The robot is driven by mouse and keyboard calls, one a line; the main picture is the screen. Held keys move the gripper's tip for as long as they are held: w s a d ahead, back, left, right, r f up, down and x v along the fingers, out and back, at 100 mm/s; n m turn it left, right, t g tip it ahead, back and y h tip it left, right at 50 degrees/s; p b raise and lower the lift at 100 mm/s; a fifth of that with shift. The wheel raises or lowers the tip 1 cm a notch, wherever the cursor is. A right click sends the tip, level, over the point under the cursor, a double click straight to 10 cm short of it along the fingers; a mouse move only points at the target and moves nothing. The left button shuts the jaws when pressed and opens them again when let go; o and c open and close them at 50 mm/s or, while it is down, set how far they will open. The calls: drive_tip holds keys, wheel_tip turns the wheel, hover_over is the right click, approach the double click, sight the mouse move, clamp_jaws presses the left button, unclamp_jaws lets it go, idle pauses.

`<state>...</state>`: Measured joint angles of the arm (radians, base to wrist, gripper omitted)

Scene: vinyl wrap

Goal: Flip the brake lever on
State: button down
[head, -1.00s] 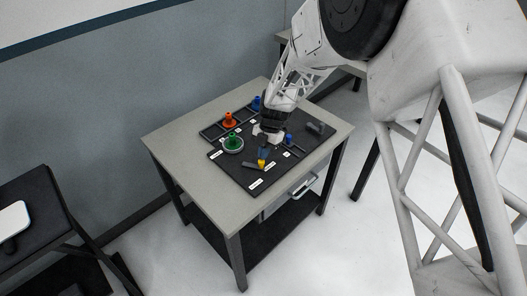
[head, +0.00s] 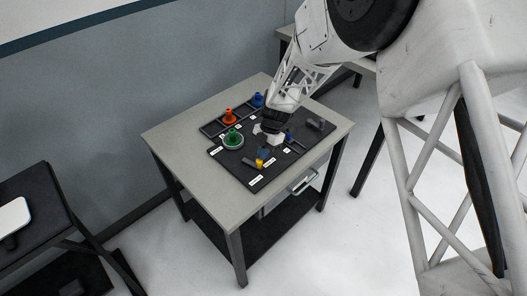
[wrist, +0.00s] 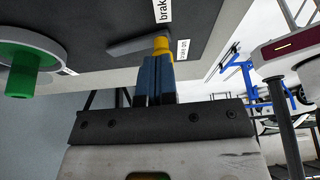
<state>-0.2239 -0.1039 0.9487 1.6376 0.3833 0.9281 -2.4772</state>
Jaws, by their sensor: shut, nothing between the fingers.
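The brake lever (head: 249,161) is a dark grey bar with a yellow knob (head: 260,164) at one end, on the front part of the black board (head: 237,175). In the wrist view the grey bar (wrist: 135,46) and the yellow knob (wrist: 162,46) show just beyond my fingertips. My gripper (head: 262,152) is shut and empty, its blue fingers (wrist: 154,78) together and pointing at the knob. The fingers overlap part of the knob; I cannot tell whether they touch it. White labels (wrist: 183,50) lie beside the lever, one partly reading "brak".
A green knob on a round white base (head: 232,139) stands left of the lever. An orange knob (head: 229,116) and a blue knob (head: 257,99) stand behind. Another blue piece (head: 288,136) and a grey block (head: 316,124) are at right. The table's front edge is bare.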

drive_tip(key=shift+s+a+f+m+t+y, duration=0.15)
drive_tip(key=shift+s+m, duration=0.25)
drive_tip(key=shift+m, duration=0.2)
drive_tip(key=shift+s+a+r+m+t+y, duration=0.15)
drive_tip(key=shift+s+m, duration=0.25)
drive_tip(key=shift+m, duration=0.2)
drive_tip(key=shift+s+m, duration=0.1)
drive_tip(key=shift+m, duration=0.3)
drive_tip(key=shift+w+d, duration=0.5)
drive_tip(key=shift+d, duration=0.15)
drive_tip(key=shift+w+d+r, duration=0.2)
drive_tip(key=shift+w+d, duration=0.25)
drive_tip(key=shift+d, duration=0.1)
drive_tip(key=shift+w+d+r, duration=0.15)
drive_tip(key=shift+w+d, duration=0.25)
drive_tip(key=shift+d, duration=0.15)
drive_tip(key=v, duration=0.9)
drive_tip(key=shift+s+r, duration=0.15)
